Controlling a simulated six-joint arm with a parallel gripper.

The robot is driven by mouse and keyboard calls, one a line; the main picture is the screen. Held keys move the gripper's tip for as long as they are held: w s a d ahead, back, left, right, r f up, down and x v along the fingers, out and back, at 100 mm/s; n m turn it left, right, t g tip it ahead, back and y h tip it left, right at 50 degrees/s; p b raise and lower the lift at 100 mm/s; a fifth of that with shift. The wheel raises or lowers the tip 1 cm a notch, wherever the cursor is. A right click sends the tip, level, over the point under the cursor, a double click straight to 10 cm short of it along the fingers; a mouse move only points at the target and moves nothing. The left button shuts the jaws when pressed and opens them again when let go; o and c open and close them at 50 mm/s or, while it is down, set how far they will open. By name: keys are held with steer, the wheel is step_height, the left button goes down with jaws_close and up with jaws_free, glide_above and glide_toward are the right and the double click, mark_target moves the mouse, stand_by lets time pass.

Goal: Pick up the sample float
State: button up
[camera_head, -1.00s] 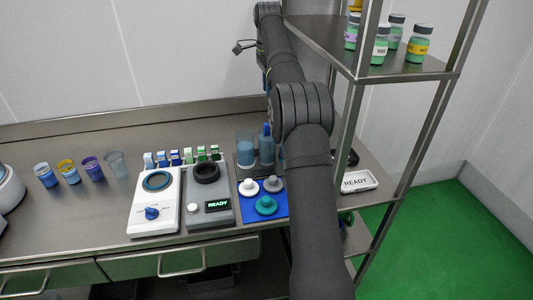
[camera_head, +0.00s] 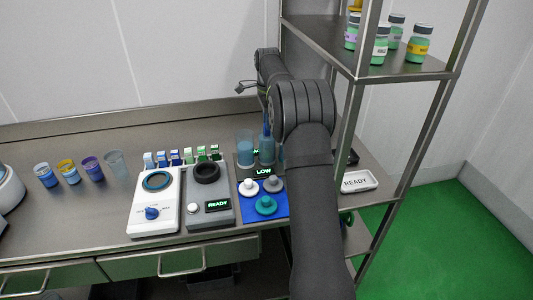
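Two clear cylinders with blue-teal liquid stand at the back of the bench: a left cylinder (camera_head: 245,148) and a right cylinder (camera_head: 266,150). A thin blue upright piece (camera_head: 267,126) shows at the top of the right one; I cannot tell whether it is the sample float. A white (camera_head: 248,187), a grey (camera_head: 273,184) and a teal knobbed piece (camera_head: 266,205) rest on a blue mat (camera_head: 245,208). My arm reaches over the right of the bench. A small dark part at my arm's far end (camera_head: 246,87) is above and behind the cylinders. My gripper's fingers cannot be made out.
A white device (camera_head: 153,220) and a grey device with a READY display (camera_head: 217,205) stand left of the mat. Several cups stand farther left. A metal shelf (camera_head: 410,70) with jars rises on the right. A white READY tray (camera_head: 358,181) lies right of my arm.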

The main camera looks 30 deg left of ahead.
step_height(320, 180, down, 5)
steer(key=shift+a+r, duration=0.1)
steer(key=shift+r, duration=0.1)
steer(key=shift+c, duration=0.2)
jaws_close()
steer(key=shift+r, duration=0.15)
